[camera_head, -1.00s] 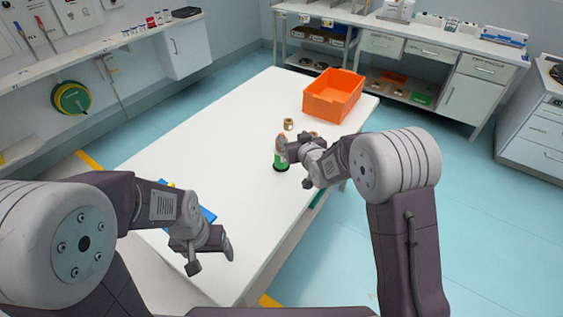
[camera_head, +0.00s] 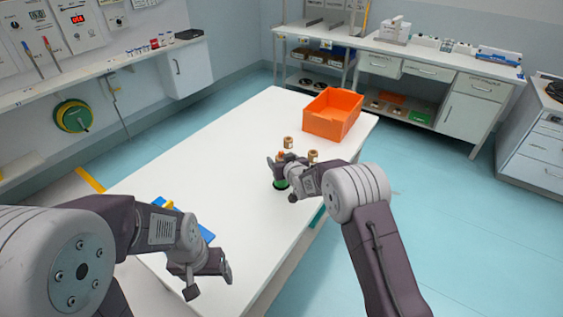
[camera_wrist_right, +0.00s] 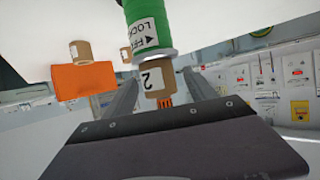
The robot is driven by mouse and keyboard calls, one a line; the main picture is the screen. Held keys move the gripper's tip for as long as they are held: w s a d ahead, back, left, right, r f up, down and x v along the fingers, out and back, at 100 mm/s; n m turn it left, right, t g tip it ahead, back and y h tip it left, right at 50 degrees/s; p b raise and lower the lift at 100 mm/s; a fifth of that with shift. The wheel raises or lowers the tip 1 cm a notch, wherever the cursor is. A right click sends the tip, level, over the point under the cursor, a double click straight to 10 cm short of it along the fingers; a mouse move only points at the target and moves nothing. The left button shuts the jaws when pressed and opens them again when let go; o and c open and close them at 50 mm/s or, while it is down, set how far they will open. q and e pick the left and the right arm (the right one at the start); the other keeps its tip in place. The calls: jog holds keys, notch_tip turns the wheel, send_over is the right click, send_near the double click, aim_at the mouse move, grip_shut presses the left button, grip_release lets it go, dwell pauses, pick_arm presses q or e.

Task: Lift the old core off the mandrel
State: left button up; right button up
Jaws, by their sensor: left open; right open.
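The old core (camera_wrist_right: 158,80), a brown tube with a white label marked 2, sits on the mandrel, whose orange-striped end (camera_wrist_right: 166,100) shows past it. The green mandrel base (camera_wrist_right: 148,28) bears a FEED LOCK label and also shows in the head view (camera_head: 281,184). My right gripper (camera_wrist_right: 163,90) is open, with one finger on each side of the core; contact cannot be told. In the head view my right gripper (camera_head: 281,170) partly hides the core. My left gripper (camera_head: 211,280) is open and empty above the table's near part.
Two other brown cores stand on the white table (camera_head: 230,150), one behind the mandrel (camera_head: 288,142) and one to its right (camera_head: 313,156). An orange bin (camera_head: 333,115) is at the far end. A blue item (camera_head: 206,233) lies near my left arm.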

jog(key=shift+w+a+f, duration=0.1)
jog(key=shift+w, duration=0.1)
jog(key=shift+s, duration=0.1)
jog(key=shift+c, duration=0.4)
jog(key=c, duration=1.3)
notch_tip(320, 180, up, 10)
jog(key=p, duration=0.6)
jog(key=shift+r, duration=0.2)
grip_shut()
pick_arm(q)
notch_tip(320, 180, up, 6)
jog(key=shift+r, duration=0.15)
pick_arm(e)
jog(key=shift+f, duration=0.1)
